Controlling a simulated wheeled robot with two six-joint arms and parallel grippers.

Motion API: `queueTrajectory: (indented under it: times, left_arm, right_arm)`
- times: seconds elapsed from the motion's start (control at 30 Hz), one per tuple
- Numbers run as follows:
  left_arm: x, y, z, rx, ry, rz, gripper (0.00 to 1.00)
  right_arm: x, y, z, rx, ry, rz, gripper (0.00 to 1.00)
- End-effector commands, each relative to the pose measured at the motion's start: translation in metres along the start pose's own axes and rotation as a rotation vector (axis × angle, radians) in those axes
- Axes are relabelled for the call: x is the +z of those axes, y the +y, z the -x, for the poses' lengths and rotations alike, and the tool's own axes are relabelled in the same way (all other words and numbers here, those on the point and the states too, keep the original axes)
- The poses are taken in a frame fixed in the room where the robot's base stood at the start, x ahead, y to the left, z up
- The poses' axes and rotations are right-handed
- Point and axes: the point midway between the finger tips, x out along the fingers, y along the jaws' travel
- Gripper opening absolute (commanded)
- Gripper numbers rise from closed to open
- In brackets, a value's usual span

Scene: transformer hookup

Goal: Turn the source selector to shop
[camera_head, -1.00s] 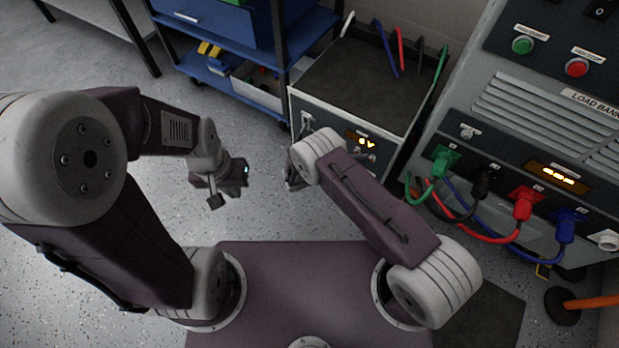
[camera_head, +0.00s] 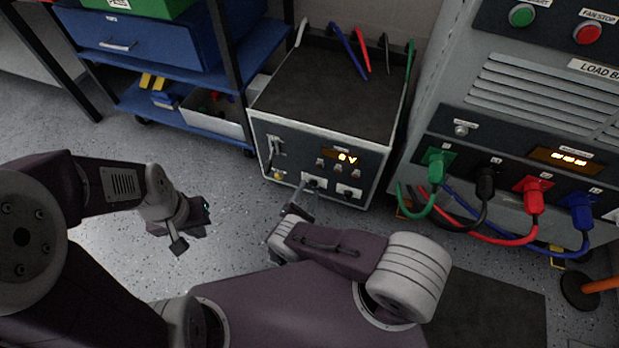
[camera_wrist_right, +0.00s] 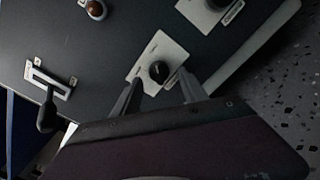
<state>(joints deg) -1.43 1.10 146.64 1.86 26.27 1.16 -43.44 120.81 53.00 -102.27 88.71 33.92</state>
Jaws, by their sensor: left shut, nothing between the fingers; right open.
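A black selector knob on a white plate (camera_wrist_right: 159,71) is on the dark front panel; its labels are too small to read. In the head view this plate (camera_head: 313,181) is low on the front of the grey transformer box (camera_head: 262,140). My right gripper (camera_wrist_right: 160,92) is open, its fingers on either side of the knob's lower part; I cannot tell whether they touch it. In the head view my right gripper (camera_head: 306,197) is at the panel's lower edge. A second knob plate (camera_head: 349,191) is to the right. My left gripper (camera_head: 197,216) is shut and empty over the floor.
A slotted lever (camera_wrist_right: 46,115) is on the panel left of the knob. The load bank (camera_head: 480,110), with green, black, red and blue cables, stands right of the box. A blue cart (camera_head: 150,40) stands to the left. Open floor lies in front.

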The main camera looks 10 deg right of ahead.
Motion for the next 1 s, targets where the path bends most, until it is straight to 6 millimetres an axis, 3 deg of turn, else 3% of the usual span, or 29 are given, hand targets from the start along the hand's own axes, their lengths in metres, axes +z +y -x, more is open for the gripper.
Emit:
queueTrajectory:
  times: [0.37, 0.57, 1.0]
  left_arm:
    - [0.0001, 0.0000, 0.0029, 0.000, -0.001, 0.000, 0.00]
    - [0.0001, 0.0000, 0.0029, 0.000, -0.001, 0.000, 0.00]
    - [0.0007, -0.0001, -0.0036, 0.000, -0.001, 0.000, 0.00]
  right_arm:
    - [0.0022, -0.0034, -0.0020, 0.002, 0.002, -0.001, 0.51]
    - [0.0022, -0.0034, -0.0019, 0.002, 0.002, -0.001, 0.00]
    - [0.0011, -0.0053, -0.0018, 0.002, 0.002, 0.098, 0.00]
